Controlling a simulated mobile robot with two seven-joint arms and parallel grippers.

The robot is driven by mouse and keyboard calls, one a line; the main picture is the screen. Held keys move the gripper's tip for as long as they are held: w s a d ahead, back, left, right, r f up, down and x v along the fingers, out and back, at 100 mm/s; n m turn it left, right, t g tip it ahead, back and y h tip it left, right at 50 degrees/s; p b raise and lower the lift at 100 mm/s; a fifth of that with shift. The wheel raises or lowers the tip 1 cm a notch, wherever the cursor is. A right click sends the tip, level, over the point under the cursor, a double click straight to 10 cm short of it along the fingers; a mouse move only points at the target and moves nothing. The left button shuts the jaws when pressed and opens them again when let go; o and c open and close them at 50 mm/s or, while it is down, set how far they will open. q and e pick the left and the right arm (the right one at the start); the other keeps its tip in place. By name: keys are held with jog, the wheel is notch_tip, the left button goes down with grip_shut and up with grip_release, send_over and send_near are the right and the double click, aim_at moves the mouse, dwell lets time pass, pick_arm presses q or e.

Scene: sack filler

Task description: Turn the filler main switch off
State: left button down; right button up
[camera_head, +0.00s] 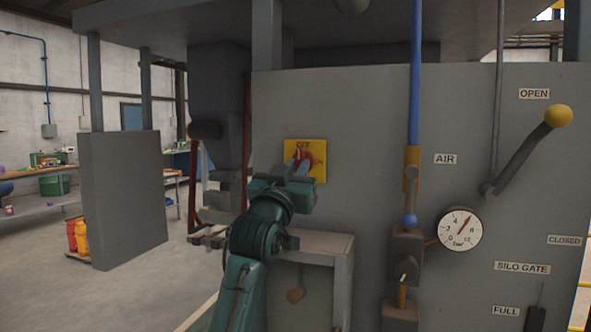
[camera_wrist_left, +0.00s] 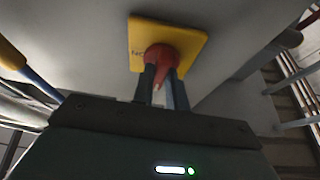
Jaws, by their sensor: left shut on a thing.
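The filler main switch is a red rotary handle (camera_head: 316,158) on a yellow plate (camera_head: 319,174), fixed to the grey panel. The word OFF shows at the top of the plate in the head view. My left gripper (camera_head: 301,170) is at the switch, shut on the red handle. In the left wrist view the two fingers of my left gripper (camera_wrist_left: 163,82) stand on either side of the red handle (camera_wrist_left: 160,54), with the yellow plate (camera_wrist_left: 190,42) behind. The gripper hides part of the handle, so its exact angle is hard to tell. My right gripper is not in view.
Right of the switch on the panel are a blue air pipe (camera_head: 415,80) with a valve, a pressure gauge (camera_head: 461,229) and the silo gate lever (camera_head: 520,155) with a yellow knob. A small grey stand (camera_head: 325,247) is below the switch. Open floor lies left.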

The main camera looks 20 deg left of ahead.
pick_arm(q)
jog(key=shift+n, duration=0.4)
jog(key=c, duration=1.4)
grip_release()
jog(key=shift+s+f, duration=0.1)
jog(key=b+v, duration=0.3)
jog(key=v, duration=1)
jog(key=shift+d, duration=0.15)
jog(key=shift+f, duration=0.1)
